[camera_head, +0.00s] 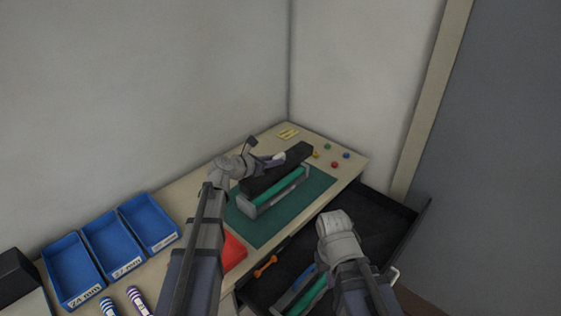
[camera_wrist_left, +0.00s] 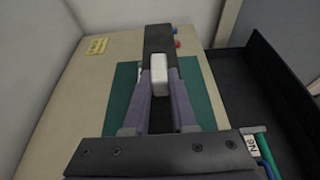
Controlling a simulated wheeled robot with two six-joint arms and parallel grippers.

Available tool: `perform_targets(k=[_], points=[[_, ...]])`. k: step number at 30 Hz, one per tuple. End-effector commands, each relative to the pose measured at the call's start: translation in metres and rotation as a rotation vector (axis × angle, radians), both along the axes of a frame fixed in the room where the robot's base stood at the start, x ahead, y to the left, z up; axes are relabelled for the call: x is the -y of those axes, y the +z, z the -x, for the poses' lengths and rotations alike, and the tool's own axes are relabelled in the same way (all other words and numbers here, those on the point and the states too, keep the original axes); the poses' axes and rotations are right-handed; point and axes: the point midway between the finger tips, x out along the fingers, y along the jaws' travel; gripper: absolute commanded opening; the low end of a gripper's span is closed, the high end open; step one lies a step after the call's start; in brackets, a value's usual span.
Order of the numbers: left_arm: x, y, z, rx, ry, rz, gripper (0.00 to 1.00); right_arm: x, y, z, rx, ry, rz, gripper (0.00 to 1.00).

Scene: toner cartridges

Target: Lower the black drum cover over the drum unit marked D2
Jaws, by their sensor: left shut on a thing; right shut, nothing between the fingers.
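The black drum cover (camera_head: 296,160) is a long bar with a pale handle (camera_wrist_left: 160,75). My left gripper (camera_head: 277,158) is shut on this handle, between its two fingers in the left wrist view (camera_wrist_left: 161,95). A drum unit with a green roller (camera_head: 281,189) and grey ends lies on the green mat (camera_head: 262,228). The cover is just behind and above this roller in the head view, roughly parallel to it; I cannot tell whether they touch. No D2 marking is readable on it. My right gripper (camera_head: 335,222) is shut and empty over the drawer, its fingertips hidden.
The open black drawer (camera_head: 385,205) holds another green-roller unit (camera_head: 312,292), whose white label (camera_wrist_left: 250,145) shows in the left wrist view, and an orange tool (camera_head: 265,266). Blue trays (camera_head: 112,243) stand at left. A red object (camera_head: 232,251) lies near the mat. Coloured pieces (camera_head: 327,147) lie at the back.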

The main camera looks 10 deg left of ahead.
Motion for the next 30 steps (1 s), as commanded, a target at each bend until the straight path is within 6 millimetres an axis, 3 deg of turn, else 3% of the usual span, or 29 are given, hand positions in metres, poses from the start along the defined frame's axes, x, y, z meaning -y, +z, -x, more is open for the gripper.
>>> perform_targets(k=[11,30], points=[[0.0,-0.017,0.0,0.0,0.0,0.0,0.0,0.0,-0.017,0.0,0.0,0.0,0.0,0.0],[0.001,-0.066,0.0,0.0,0.0,0.0,0.0,0.0,-0.066,0.0,0.0,0.0,0.0,0.0]])
